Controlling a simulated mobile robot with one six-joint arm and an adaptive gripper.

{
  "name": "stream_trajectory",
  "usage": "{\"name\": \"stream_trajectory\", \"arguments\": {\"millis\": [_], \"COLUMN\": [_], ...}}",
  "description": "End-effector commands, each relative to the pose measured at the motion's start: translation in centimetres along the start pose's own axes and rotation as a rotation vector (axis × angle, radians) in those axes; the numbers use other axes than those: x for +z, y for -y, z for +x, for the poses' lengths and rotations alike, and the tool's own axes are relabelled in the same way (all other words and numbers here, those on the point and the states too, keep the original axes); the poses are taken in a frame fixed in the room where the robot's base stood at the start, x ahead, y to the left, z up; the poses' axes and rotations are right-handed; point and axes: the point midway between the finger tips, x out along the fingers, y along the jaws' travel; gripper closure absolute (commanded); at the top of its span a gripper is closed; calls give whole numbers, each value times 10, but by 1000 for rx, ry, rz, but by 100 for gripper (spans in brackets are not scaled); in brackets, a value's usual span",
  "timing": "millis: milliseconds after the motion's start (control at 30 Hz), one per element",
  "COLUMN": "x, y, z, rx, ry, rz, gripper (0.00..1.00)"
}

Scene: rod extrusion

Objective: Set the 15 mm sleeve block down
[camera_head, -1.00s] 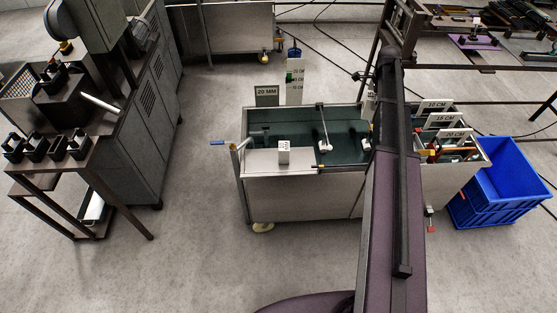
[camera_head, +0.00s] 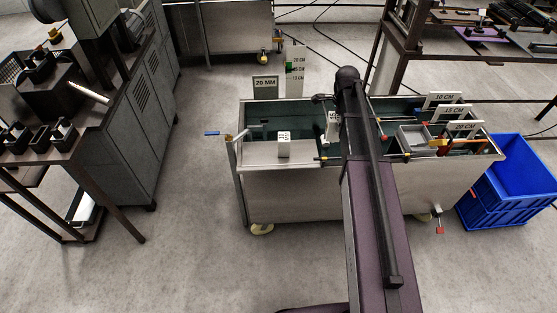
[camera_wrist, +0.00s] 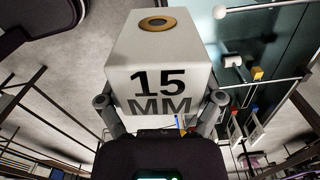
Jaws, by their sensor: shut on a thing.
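The white 15 MM sleeve block (camera_wrist: 158,62) fills the upper middle of the wrist view, its lettered face towards the camera and a brass-ringed hole in its top face. My gripper (camera_wrist: 160,99) is shut on it, with a finger at each side. In the head view the held block (camera_head: 331,127) shows just left of my arm, over the trough's dark green bed. My fingers are hard to make out there. Whether the block touches anything below cannot be told.
Another white lettered block (camera_head: 284,143) stands on the trough's steel plate (camera_head: 262,153) at left. Right of my arm are length signs (camera_head: 464,128) and a grey box (camera_head: 412,137). A blue crate (camera_head: 512,180) stands on the floor at right.

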Motion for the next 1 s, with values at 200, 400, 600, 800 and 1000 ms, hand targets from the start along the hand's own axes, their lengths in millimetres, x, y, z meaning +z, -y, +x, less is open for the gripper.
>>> {"name": "stream_trajectory", "arguments": {"millis": [200, 400, 600, 800, 1000], "x": [37, 67, 91, 104, 107], "y": [-30, -56, -78, -90, -92], "z": [45, 77, 103, 114, 116], "rx": [0, -1, -1, -1, -1], "ry": [0, 0, 0, 0, 0], "rz": [-46, -84, -117, -136, -140], "gripper": [76, 76, 76, 76, 76]}}
